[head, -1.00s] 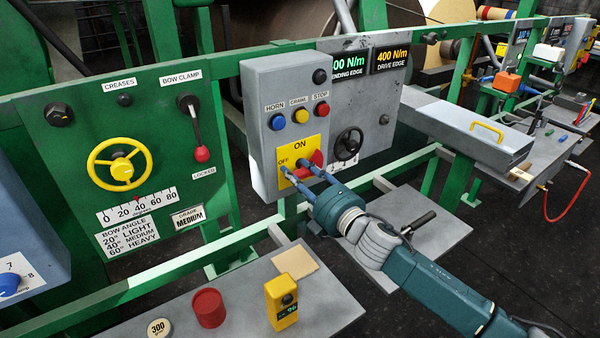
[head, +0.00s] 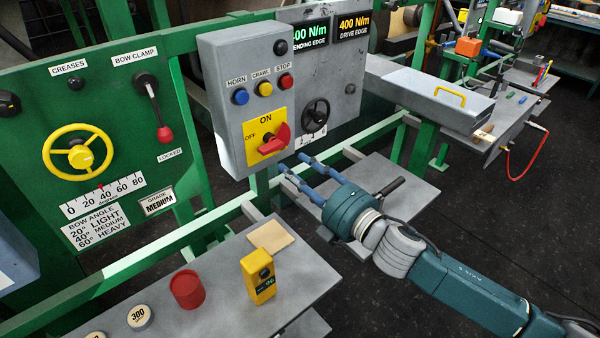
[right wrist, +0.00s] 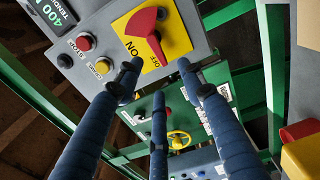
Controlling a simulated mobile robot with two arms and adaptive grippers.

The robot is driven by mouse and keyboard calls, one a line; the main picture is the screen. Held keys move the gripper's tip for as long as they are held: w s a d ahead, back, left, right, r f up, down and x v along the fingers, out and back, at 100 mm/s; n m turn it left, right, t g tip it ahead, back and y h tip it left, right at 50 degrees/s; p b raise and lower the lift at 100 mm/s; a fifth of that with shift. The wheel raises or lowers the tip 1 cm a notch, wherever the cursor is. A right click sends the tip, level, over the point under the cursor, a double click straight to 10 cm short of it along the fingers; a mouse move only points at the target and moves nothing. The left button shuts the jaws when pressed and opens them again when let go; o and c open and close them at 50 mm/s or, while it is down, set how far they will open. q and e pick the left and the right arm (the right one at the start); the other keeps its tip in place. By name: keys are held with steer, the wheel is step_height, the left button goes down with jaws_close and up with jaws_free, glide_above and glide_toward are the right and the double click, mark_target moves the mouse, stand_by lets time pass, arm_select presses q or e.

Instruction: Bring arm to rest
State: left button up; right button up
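My right gripper (head: 295,166) is in the head view, just below and right of the yellow ON/OFF plate (head: 252,139) on a grey control box (head: 222,90). Its blue fingers are spread and empty. A clear gap shows between them and the red rotary switch (head: 273,140), whose handle sits slanted on the plate. The right wrist view shows the spread fingers (right wrist: 165,85) with the red switch (right wrist: 142,22) beyond them. My left gripper is not in view.
A grey shelf (head: 385,215) lies under my right gripper. A front shelf (head: 215,265) holds a red cup (head: 187,289) and a yellow device (head: 258,277). Green rails (head: 225,213) run behind. A grey case (head: 440,98) stands right; dark floor (head: 500,220) is open there.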

steer(key=shift+s+d, duration=0.15)
steer(key=shift+s, duration=0.05)
stand_by(0.3)
